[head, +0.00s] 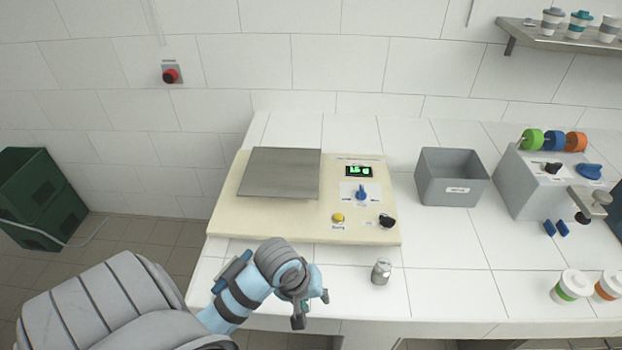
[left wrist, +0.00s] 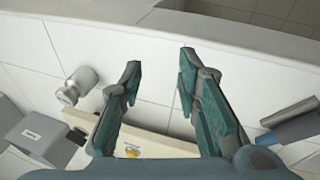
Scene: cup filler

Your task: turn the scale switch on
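The cream scale (head: 225,222) sits on the white tiled counter, with a square metal plate (head: 280,173) on its left half. Its display (head: 359,171) shows lit green digits. Below it are a blue knob (head: 361,193) on a white label, a yellow button (head: 338,218) and a black switch (head: 386,221) at the lower right corner. The labels are too small to read. My left gripper (head: 312,309) is in front of the scale, apart from it, near the counter's front edge. The left wrist view shows its fingers (left wrist: 160,62) spread and empty. The right gripper is not seen.
A small metal cylinder (head: 381,271) stands in front of the scale, right of my left gripper. A grey bin (head: 451,177) and a grey machine (head: 545,185) with coloured rings stand to the right. Lidded cups (head: 571,287) are at the front right. A red wall button (head: 170,75) is at left.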

